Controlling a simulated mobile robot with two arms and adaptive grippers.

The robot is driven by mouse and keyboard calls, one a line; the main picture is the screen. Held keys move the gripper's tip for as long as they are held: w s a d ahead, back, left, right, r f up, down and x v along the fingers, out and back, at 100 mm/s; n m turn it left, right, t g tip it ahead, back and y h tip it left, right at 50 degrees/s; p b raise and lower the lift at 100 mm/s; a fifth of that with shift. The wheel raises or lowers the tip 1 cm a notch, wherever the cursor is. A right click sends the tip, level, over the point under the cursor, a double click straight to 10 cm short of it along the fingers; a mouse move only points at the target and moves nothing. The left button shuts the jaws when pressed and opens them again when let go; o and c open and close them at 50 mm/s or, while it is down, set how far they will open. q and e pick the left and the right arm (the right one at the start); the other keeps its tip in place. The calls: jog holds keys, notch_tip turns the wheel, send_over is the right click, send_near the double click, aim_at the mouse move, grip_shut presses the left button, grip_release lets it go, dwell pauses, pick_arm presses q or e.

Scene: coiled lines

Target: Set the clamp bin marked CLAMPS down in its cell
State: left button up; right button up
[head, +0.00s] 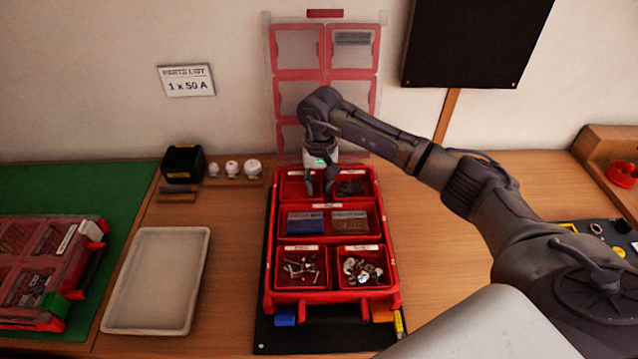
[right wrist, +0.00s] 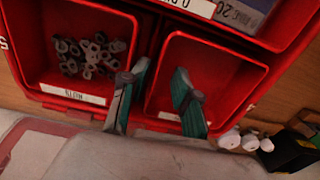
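The clamp bin (right wrist: 212,70) is a red, open-topped bin in the right wrist view, with no contents that I can make out. It sits in the back left cell of the red case (head: 270,275), level with its neighbours as far as I can tell. A pale label at its back edge is partly covered and I cannot read it. My right gripper (head: 318,187) points down over this bin. In the right wrist view its two teal-padded fingers (right wrist: 158,98) stand apart at the bin's back edge, with nothing visibly pinched between them. My left gripper is not in view.
A bin of nuts (right wrist: 85,50) sits beside the clamp bin. Other case cells hold boxed items and small hardware. The raised lid (head: 298,97) stands behind. A pale tray (head: 155,285) and a second red case (head: 40,265) lie left. Bare wood shows beside the case.

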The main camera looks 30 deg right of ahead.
jog(key=shift+d, duration=0.15)
jog(key=shift+r, duration=0.1)
notch_tip(320, 180, up, 12)
dwell(0.3)
